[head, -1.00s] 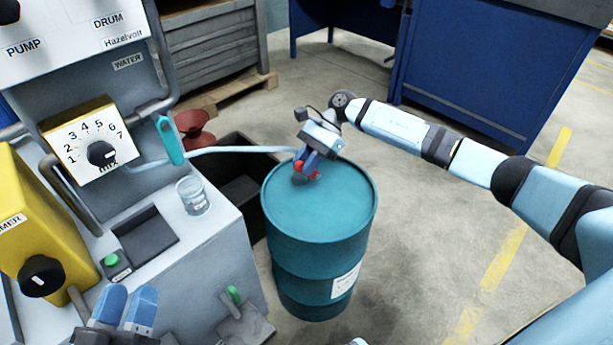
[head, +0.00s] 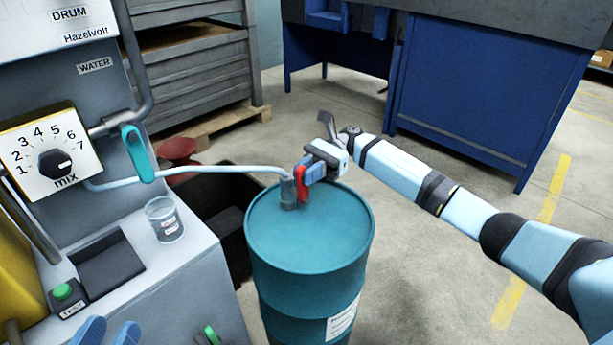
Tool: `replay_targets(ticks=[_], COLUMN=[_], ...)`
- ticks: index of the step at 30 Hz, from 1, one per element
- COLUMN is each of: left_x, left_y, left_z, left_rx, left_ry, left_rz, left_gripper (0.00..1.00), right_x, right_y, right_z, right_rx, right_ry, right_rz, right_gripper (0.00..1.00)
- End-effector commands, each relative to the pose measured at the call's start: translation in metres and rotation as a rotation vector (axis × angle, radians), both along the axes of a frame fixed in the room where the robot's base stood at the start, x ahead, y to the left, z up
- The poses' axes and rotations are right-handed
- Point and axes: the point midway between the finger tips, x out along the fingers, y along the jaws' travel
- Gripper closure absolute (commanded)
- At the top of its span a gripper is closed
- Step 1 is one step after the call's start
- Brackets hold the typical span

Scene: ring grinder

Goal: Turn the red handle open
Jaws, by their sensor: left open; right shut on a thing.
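The red handle (head: 301,183) sits on a grey fitting (head: 288,193) on top of the teal drum (head: 300,245). It stands roughly upright beside the fitting. My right gripper (head: 306,175) reaches in from the right and is shut on the red handle, its blue fingers partly covering it. My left gripper (head: 106,332) shows only its blue fingertips at the bottom left edge. They are apart, with nothing seen between them, and far from the drum.
A pale hose (head: 215,169) runs from the machine to the drum fitting. A clear cup (head: 165,219), a dark tray (head: 105,262) and a green button (head: 63,291) are on the machine's ledge. A teal lever (head: 137,153) hangs above. Open floor lies right of the drum.

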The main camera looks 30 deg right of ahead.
Motion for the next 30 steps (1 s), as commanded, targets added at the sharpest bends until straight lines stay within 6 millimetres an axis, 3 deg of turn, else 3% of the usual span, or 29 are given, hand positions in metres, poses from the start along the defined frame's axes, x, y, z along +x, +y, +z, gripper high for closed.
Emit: replay_targets(ticks=[12, 13, 16, 25, 30], left_x=[0.001, 0.001, 0.001, 0.000, 0.000], left_y=[0.000, 0.000, 0.000, 0.000, 0.000], left_z=[0.002, 0.002, 0.002, 0.001, 0.004], left_rx=[0.002, 0.002, 0.003, 0.002, -0.002], left_ry=[-0.012, -0.012, -0.011, -0.007, 0.004], left_rz=[0.000, 0.000, 0.000, 0.000, -0.002], left_gripper=[0.57, 0.57, 0.57, 0.57, 0.57], right_x=[0.000, 0.000, 0.000, 0.001, 0.007], right_y=[0.000, 0.000, 0.000, -0.001, -0.018], right_z=[0.000, 0.000, 0.000, 0.000, 0.003], right_rx=[0.005, 0.005, 0.005, 0.004, 0.004], right_ry=[0.003, 0.003, 0.003, 0.003, 0.003], right_rz=[-0.001, -0.001, -0.001, -0.001, -0.003], right_gripper=[1.00, 0.76, 0.55, 0.55, 0.55])
